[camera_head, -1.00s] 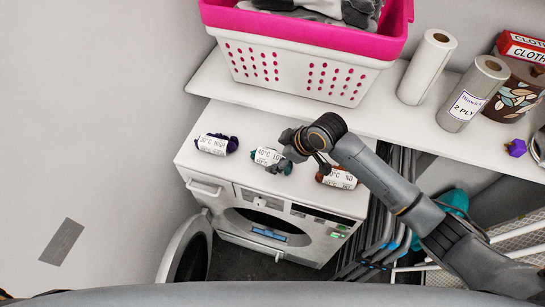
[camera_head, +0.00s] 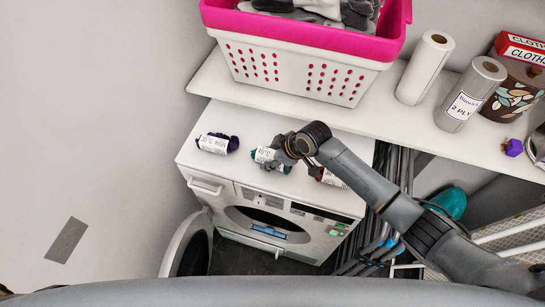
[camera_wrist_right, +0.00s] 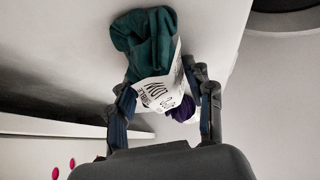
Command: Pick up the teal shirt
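The teal shirt (camera_head: 286,169) is a small rolled bundle with a white label band, lying on top of the white dryer between two other rolled shirts. In the right wrist view the teal shirt (camera_wrist_right: 146,38) lies at and beyond the fingertips, its label facing the camera. My right gripper (camera_head: 286,155) reaches in from the right at the shirt and partly covers it. In the wrist view my right gripper (camera_wrist_right: 160,88) has its fingers apart, one on each side of the label. Firm contact cannot be told. My left gripper is not in view.
A purple shirt roll (camera_head: 217,144) lies left of the teal one and a brown roll (camera_head: 332,178) lies right, partly behind my arm. A shelf (camera_head: 300,110) above holds a pink-and-white basket (camera_head: 300,65) and paper rolls (camera_head: 470,95). The dryer door (camera_head: 190,250) hangs open.

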